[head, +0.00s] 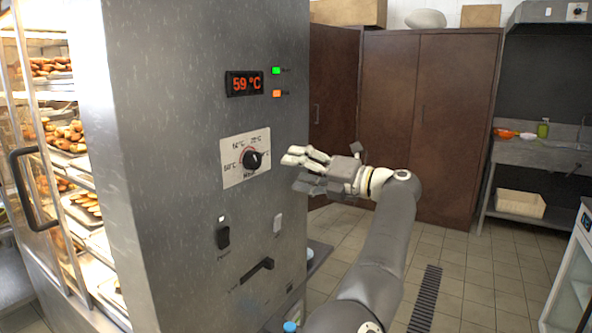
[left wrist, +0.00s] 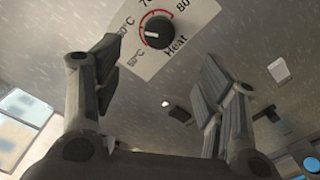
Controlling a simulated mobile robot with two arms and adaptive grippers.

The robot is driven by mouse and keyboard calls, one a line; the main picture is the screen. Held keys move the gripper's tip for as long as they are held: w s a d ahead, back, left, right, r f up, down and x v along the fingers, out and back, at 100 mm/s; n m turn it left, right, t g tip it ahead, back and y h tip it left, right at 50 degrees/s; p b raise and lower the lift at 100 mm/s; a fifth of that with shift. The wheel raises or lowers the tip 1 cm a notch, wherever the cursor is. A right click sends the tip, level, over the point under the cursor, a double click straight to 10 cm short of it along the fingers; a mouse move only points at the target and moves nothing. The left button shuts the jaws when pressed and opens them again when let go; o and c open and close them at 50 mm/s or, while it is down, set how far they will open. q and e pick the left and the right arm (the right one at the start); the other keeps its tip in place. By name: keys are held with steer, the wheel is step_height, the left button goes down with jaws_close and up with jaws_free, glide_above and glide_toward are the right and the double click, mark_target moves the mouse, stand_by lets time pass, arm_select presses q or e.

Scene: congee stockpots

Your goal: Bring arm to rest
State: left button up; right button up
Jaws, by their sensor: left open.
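My left gripper (head: 297,171) is open and empty in front of the side panel of a grey metal cabinet (head: 150,200). Its fingers point left, toward the black heat knob (head: 252,159) on a white dial plate (head: 232,178), with a gap seen between them and the knob. In the left wrist view the two fingers (left wrist: 155,75) are spread apart, and the knob (left wrist: 158,33) shows beyond and between their tips. My right gripper is not in view.
The panel bears a 59 °C display (head: 245,84), a black switch (head: 222,236) and a black handle (head: 257,270). Glass-fronted pastry shelves (head: 62,150) are at left. Brown cupboards (head: 440,120) and a sink counter (head: 545,150) stand behind. Tiled floor (head: 480,280) is open at right.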

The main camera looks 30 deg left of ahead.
arm_select(q)
steer(key=shift+f, duration=0.1)
steer(key=w+d+f+m+t+h+p, duration=0.1)
steer(key=w+f+m+t, duration=0.3)
steer(key=f+m+t, duration=0.5)
steer(key=w+d+f+m+t+h+p, duration=0.15)
steer(key=w+f+m+t, duration=0.3)
steer(key=f+m, duration=0.8)
steer(key=s+d+f+m+h, duration=0.2)
steer(key=s+f+m+h, duration=0.15)
steer(key=f, duration=0.75)
steer(key=s+d+f+m+t+h, duration=0.1)
steer(key=s+d+f+m+h, duration=0.25)
steer(key=f, duration=0.75)
steer(key=s+d+f+m+h, duration=0.1)
steer(key=s+f+m+h, duration=0.3)
steer(key=f, duration=0.7)
steer(key=s+d+f+m+g+h+p, duration=0.15)
steer(key=s+f+m+g+h, duration=0.45)
steer(key=s+f, duration=1.6)
steer(key=s+a+f+m+g, duration=0.1)
steer(key=s+f+g, duration=0.3)
steer(key=s, duration=1.4)
steer(key=s+a+f+m+g+y, duration=0.1)
steer(key=s+f+m+g, duration=0.3)
steer(key=s, duration=1.4)
steer(key=shift+a+f+g, duration=0.2)
steer(key=shift+a+g, duration=0.1)
steer(key=shift+g, duration=0.05)
